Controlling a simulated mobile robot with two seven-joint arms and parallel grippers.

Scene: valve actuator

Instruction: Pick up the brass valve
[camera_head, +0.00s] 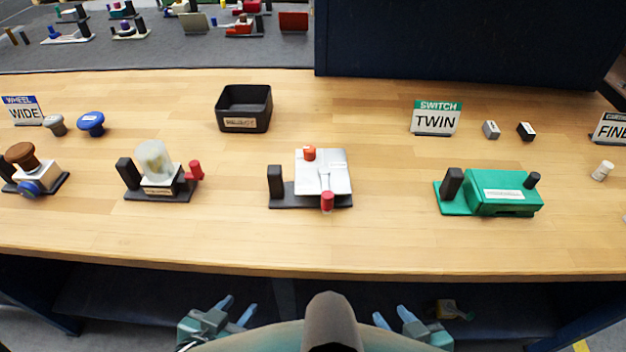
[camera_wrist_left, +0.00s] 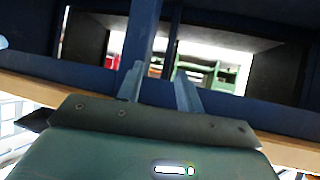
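I cannot pick out a brass valve with certainty in either view. A small brownish-yellow item (camera_head: 450,309) lies low beneath the bench, right of my right gripper, too dark to identify. My left gripper (camera_head: 238,307) is below the bench's front edge, fingers apart and empty. Its fingers also show apart in the left wrist view (camera_wrist_left: 158,85), with nothing between them. My right gripper (camera_head: 391,318) is also below the front edge, with its fingers apart and nothing seen between them.
The wooden bench (camera_head: 390,245) carries a white-plated device with red knobs (camera_head: 323,172), a green device (camera_head: 505,190), a clear-domed device (camera_head: 156,168), a brown-knobbed device (camera_head: 35,168) and a black bin (camera_head: 244,107). A dark blue panel (camera_head: 460,40) stands behind. The bench's front strip is clear.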

